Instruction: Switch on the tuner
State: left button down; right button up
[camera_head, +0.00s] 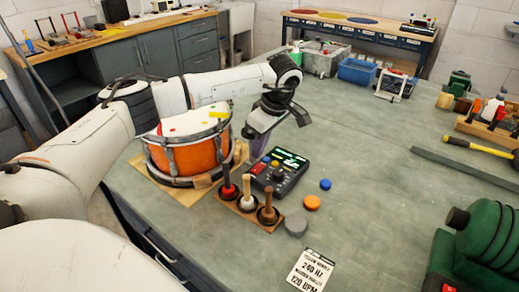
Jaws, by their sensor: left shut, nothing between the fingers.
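The tuner (279,177) is a dark box on the bench beside the orange drum (200,150). Its screen (290,158) shows green lit marks, too small to read. Small coloured buttons or knobs show on its face. My left gripper (256,152) is shut and empty, pointing down over the far left edge of the tuner. It hides part of that edge, and I cannot tell whether the fingertips touch it. My right gripper is not in view.
A wooden rack with mallets (248,206) stands in front of the tuner. Orange (311,202), blue (325,184) and grey (296,226) discs lie right of it. A printed card (310,270) lies at the front. A green machine (490,235) stands front right.

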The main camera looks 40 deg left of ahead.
pick_arm(q)
jog(key=s+b+v, duration=0.1)
jog(key=s+v, duration=0.1)
jog(key=v, duration=0.7)
jog(key=shift+d+r+b, duration=0.2)
jog(key=shift+r+b, duration=0.2)
jog(key=shift+f, duration=0.1)
